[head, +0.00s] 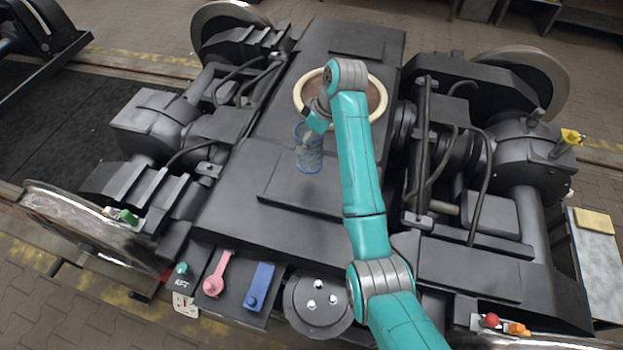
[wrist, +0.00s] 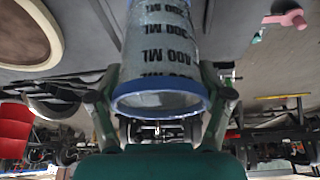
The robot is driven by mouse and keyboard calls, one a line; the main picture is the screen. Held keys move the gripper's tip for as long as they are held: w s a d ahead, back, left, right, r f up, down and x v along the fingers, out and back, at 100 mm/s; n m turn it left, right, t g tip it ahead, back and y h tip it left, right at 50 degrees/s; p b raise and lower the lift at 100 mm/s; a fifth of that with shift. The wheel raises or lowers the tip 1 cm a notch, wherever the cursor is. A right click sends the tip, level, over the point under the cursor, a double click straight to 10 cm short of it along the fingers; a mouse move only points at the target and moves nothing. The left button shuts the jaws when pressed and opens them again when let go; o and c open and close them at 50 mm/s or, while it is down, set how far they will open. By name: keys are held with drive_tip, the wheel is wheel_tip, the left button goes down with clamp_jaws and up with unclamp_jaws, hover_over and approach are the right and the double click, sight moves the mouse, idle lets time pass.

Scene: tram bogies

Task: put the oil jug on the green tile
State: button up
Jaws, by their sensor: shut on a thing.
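The oil jug is a clear cylinder with blue rims and black ML marks (head: 309,157). It is over the raised plate in the middle of the bogie. It also fills the upper middle of the wrist view (wrist: 160,55). My gripper (head: 314,123) is shut on the jug, with a finger on each side of it in the wrist view (wrist: 160,97). I cannot tell whether the jug touches the plate. I see no clear green tile; a small green thing (head: 128,216) lies by the left front wheel.
A round cream-rimmed ring (head: 303,98) lies behind the jug. Pink (head: 216,275) and blue (head: 259,285) parts are at the front edge. A yellow thing (head: 570,139) is at right. Hoses and wheels flank both sides. The raised plate (head: 320,195) has bare room.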

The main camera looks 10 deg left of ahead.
drive_tip(key=m, duration=0.1)
drive_tip(key=w+m+t, duration=0.1)
drive_tip(key=m, duration=0.1)
drive_tip(key=shift+d+f, duration=0.2)
drive_tip(key=shift+w+f, duration=0.1)
drive_tip(key=shift+f, duration=4.55)
drive_tip(key=o, duration=1.6)
drive_tip(key=shift+f, duration=0.15)
